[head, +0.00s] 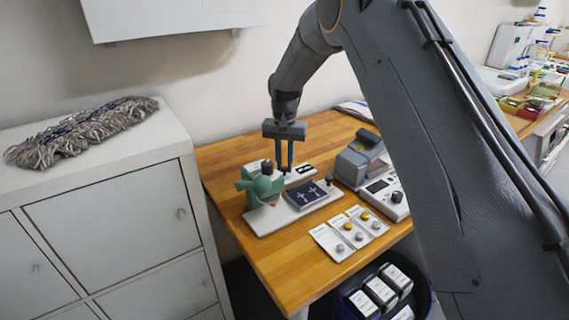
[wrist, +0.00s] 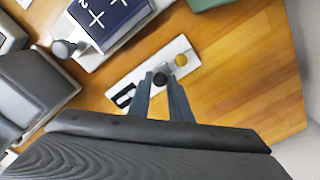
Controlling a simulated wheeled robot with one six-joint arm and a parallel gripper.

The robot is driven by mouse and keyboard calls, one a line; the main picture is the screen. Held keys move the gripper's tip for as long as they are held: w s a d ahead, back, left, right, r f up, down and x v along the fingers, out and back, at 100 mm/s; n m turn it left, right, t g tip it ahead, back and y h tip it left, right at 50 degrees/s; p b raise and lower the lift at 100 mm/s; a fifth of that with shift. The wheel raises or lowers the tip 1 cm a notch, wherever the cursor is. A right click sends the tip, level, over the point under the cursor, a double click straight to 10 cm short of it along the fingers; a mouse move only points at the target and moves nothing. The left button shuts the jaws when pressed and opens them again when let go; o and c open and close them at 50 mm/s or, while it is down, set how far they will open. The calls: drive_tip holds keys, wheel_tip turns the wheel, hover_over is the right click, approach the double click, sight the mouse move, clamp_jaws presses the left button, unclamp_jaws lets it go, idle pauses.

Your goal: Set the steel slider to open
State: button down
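A narrow white plate (wrist: 190,54) lies on the wooden table behind the larger white board; in the head view its far end (head: 309,173) shows beside my fingers. In the wrist view a dark round knob (wrist: 160,80) stands on the plate, with a small grey-brown disc (wrist: 181,60) near one end and a black marking (wrist: 124,95) near the other. I cannot tell surely which part is the steel slider. My gripper (head: 284,168) points down over the plate. Its fingers (wrist: 160,76) are apart, one on each side of the dark knob; contact is not clear.
A green device (head: 262,186) and a dark blue pad (head: 307,195) stand on the white board in front. A grey machine (head: 358,162) is to the right. Several white cards with round knobs (head: 347,230) lie near the front edge. Bare wood (wrist: 240,85) is free beside the plate.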

sight(293, 174)
drive_tip(key=shift+w+d+b, duration=0.7)
drive_tip(key=shift+w+d, duration=0.1)
drive_tip(key=shift+d, duration=0.35)
drive_tip(key=c, duration=1.6)
unclamp_jaws()
drive_tip(key=shift+d, duration=0.2)
drive_tip(key=shift+a, duration=0.15)
